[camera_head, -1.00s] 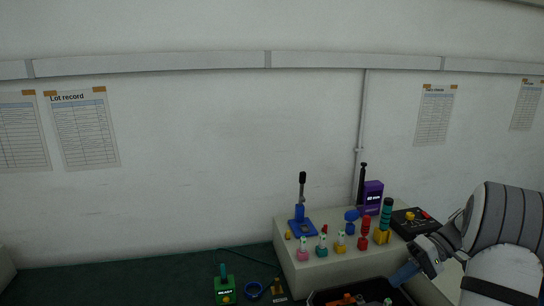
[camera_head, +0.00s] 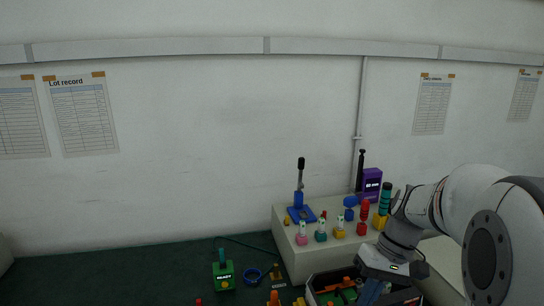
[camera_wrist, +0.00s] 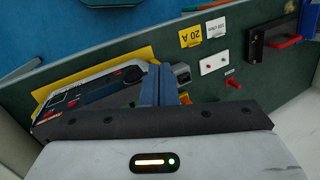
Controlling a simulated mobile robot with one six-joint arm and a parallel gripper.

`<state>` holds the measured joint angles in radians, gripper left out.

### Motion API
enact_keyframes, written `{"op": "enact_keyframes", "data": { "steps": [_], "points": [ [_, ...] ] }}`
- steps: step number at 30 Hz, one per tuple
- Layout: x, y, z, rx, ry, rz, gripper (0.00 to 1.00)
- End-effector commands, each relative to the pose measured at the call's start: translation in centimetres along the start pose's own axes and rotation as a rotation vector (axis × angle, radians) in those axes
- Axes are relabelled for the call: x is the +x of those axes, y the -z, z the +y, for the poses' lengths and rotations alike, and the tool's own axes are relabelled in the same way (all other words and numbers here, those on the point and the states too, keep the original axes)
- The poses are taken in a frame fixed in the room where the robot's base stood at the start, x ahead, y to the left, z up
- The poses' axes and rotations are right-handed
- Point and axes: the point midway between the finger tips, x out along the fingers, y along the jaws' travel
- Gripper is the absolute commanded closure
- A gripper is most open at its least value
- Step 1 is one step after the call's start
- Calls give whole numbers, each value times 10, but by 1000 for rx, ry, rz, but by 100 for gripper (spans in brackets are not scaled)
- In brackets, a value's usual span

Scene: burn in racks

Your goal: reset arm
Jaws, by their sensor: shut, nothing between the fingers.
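My gripper (camera_head: 370,291) hangs at the lower right of the head view.
The dark tray (camera_head: 312,297) holds orange and green parts. On the light bench (camera_head: 303,262) stand a blue lever press (camera_head: 300,213), several small coloured pieces and a purple meter (camera_head: 371,184).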

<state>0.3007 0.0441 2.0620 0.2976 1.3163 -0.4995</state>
Motion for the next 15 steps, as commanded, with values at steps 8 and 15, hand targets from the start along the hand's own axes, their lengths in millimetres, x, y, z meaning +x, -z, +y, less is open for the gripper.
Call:
{"op": "enact_keyframes", "data": {
  "steps": [8,15],
  "points": [
    [52,-55,-24,30,-264,185,100],
    [79,-82,-28,33,-360,341,100]
  ]
}}
